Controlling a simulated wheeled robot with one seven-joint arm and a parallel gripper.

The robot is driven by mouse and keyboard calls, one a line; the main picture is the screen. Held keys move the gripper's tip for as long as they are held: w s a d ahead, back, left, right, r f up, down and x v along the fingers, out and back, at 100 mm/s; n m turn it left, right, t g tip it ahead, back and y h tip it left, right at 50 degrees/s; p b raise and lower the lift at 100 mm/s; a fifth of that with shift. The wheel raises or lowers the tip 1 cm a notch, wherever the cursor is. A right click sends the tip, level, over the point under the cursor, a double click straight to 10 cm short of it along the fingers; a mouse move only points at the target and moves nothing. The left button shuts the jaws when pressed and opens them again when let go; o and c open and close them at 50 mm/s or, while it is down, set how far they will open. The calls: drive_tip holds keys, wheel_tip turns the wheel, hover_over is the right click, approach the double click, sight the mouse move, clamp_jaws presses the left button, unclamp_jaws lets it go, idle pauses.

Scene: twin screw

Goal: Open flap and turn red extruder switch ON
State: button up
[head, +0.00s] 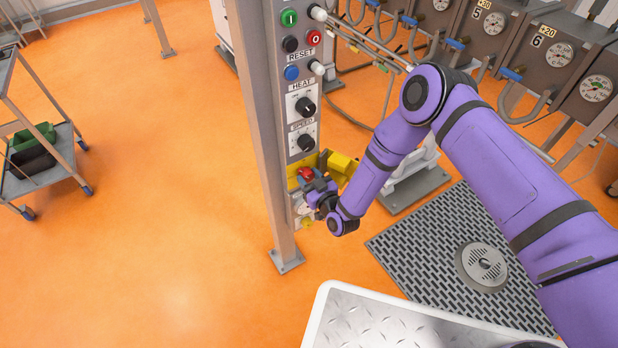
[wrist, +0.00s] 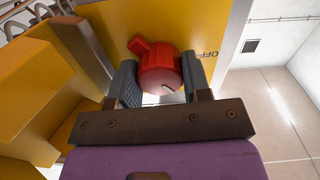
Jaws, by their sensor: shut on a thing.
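The red extruder switch (wrist: 160,70) sits on a yellow plate (wrist: 206,25) with "OFF" lettering beside it in the wrist view. My gripper (wrist: 158,82) has its two grey fingers on either side of the red knob and is shut on it. In the head view the red switch (head: 306,174) shows low on the control column, with my gripper (head: 312,184) at it. The yellow flap (head: 342,166) stands swung out to the right of the switch; in the wrist view a large yellow part, likely the flap (wrist: 45,90), fills the left side. The knob's exact pointing is hard to tell.
The control panel (head: 301,70) above carries HEAT and SPEED knobs and several buttons. A grey post (head: 262,120) stands to its left. Gauge units (head: 550,50) line the back right. A trolley (head: 40,165) stands far left, with clear orange floor between.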

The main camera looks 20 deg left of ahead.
drive_tip(key=m, duration=0.4)
drive_tip(key=shift+m, duration=1.7)
drive_tip(key=shift+s, duration=0.1)
drive_tip(key=o, duration=0.9)
drive_tip(key=shift+d, duration=0.1)
drive_tip(key=v, duration=1)
drive_tip(key=shift+s+d, duration=0.2)
drive_tip(key=shift+s, duration=0.1)
